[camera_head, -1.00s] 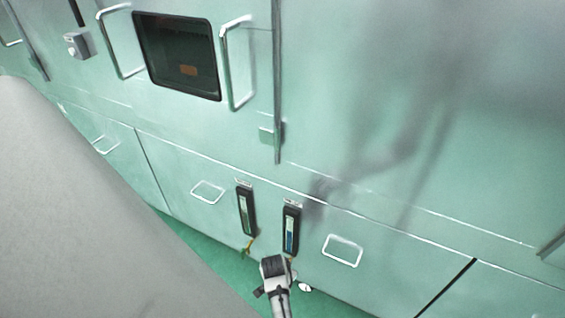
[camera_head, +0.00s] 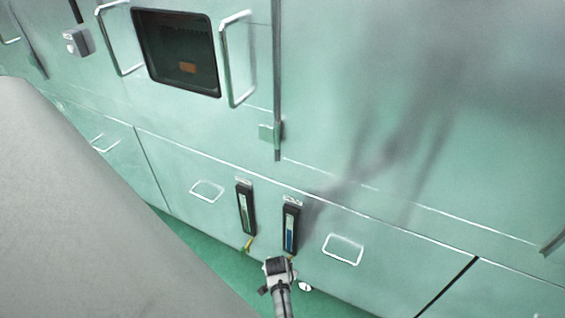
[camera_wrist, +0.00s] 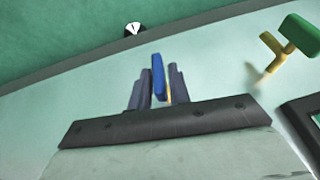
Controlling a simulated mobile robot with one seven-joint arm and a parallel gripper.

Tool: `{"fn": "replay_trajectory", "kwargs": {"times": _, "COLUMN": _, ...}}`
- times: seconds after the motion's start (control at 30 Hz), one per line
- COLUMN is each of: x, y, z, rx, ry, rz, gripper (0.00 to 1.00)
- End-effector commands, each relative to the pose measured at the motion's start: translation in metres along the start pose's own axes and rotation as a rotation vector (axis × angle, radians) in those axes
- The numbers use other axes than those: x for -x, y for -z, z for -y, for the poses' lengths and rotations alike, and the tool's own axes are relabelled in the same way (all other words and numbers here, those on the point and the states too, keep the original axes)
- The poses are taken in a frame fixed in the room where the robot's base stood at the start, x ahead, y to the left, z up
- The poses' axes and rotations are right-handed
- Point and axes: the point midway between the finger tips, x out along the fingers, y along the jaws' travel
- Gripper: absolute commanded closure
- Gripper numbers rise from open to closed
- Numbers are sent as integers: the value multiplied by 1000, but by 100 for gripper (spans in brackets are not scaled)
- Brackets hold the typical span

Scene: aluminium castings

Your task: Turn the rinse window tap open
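The tap with a blue handle (camera_wrist: 158,78) and a yellow stem is in the middle of the wrist view. It is beneath the blue-marked gauge (camera_head: 290,227) in the head view. My gripper (camera_wrist: 159,88) has its two dark fingers close on either side of the blue handle. Whether both fingers press on it is too small to tell. My gripper also shows in the head view (camera_head: 278,262), below that gauge, where it hides most of the tap. A second tap with a green handle (camera_wrist: 300,34) is at the wrist view's upper right. No tap name is readable.
A green-marked gauge (camera_head: 245,209) stands left of the blue one on the pale green cabinet front. Recessed pulls (camera_head: 343,249) flank the gauges. A dark window (camera_head: 178,54) with rail handles is above. A white round fitting (camera_head: 305,287) sits low beside my gripper.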

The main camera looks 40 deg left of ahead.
Motion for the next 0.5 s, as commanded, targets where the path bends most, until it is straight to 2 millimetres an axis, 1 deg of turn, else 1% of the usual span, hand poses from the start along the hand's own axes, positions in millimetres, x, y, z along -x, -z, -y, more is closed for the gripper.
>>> {"fn": "replay_trajectory", "kwargs": {"times": 0.03, "x": 0, "y": 0, "z": 0, "rx": 0, "ry": 0, "rz": 0, "gripper": 88}}
{"fn": "replay_trajectory", "kwargs": {"times": 0.1, "x": 0, "y": 0, "z": 0, "rx": 0, "ry": 0, "rz": 0, "gripper": 97}}
{"fn": "replay_trajectory", "kwargs": {"times": 0.13, "x": 0, "y": 0, "z": 0, "rx": 0, "ry": 0, "rz": 0, "gripper": 100}}
{"fn": "replay_trajectory", "kwargs": {"times": 0.3, "x": 0, "y": 0, "z": 0, "rx": 4, "ry": -8, "rz": 1, "gripper": 100}}
{"fn": "replay_trajectory", "kwargs": {"times": 0.5, "x": 0, "y": 0, "z": 2, "rx": 45, "ry": -102, "rz": 3, "gripper": 100}}
